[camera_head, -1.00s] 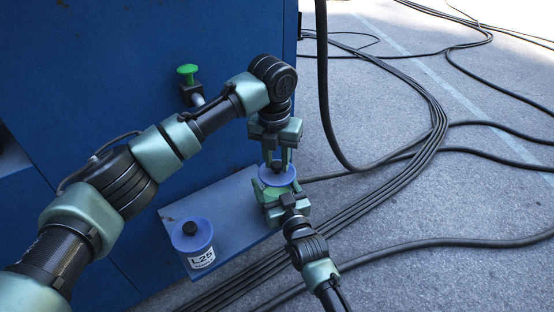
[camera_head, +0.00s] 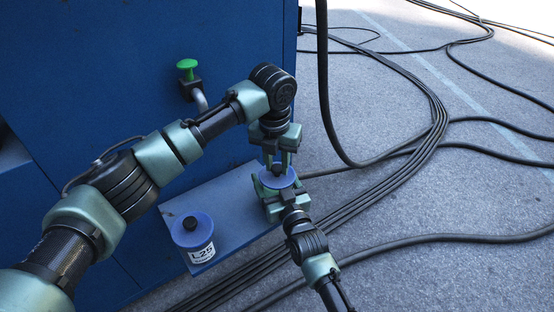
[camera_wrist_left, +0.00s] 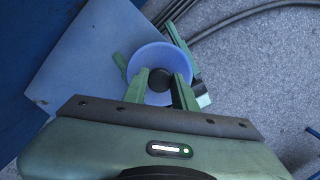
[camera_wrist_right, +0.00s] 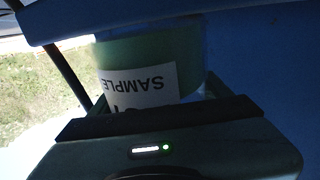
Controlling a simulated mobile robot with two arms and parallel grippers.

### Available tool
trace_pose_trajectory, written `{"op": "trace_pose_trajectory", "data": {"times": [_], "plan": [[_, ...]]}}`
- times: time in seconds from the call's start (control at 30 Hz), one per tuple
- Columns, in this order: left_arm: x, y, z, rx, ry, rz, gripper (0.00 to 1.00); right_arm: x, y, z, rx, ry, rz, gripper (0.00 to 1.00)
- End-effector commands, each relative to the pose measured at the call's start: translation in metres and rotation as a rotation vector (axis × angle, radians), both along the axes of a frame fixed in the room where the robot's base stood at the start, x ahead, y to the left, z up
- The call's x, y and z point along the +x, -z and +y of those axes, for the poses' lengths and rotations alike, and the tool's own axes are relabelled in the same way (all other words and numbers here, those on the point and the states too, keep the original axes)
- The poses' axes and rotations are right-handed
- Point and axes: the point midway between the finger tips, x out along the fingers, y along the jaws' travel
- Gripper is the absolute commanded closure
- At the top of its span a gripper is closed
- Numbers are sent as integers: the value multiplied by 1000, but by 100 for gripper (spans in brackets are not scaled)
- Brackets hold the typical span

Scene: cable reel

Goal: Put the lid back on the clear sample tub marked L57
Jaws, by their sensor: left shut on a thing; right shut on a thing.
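A blue round lid (camera_head: 291,180) with a black knob (camera_wrist_left: 160,80) is under my left gripper (camera_head: 277,166), which is shut on the knob from above. The lid also shows in the left wrist view (camera_wrist_left: 150,55). My right gripper (camera_head: 282,208) is below the lid, shut on a clear tub (camera_wrist_right: 150,55). In the right wrist view the tub's white label reads SAMPLE upside down; its number is mostly hidden by the gripper. The lid is right over the tub; whether it touches the rim cannot be told.
A second lidded tub (camera_head: 192,232), marked L25, stands on the blue shelf (camera_head: 235,205) to the left. Black cables (camera_head: 430,140) lie on the ground at right.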

Motion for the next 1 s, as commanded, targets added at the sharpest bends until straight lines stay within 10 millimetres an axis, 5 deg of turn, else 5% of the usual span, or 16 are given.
{"op": "trace_pose_trajectory", "data": {"times": [1.0], "plan": [[0,10,0,0,2,0,100,0,0,0,-1,0,1,95]]}}
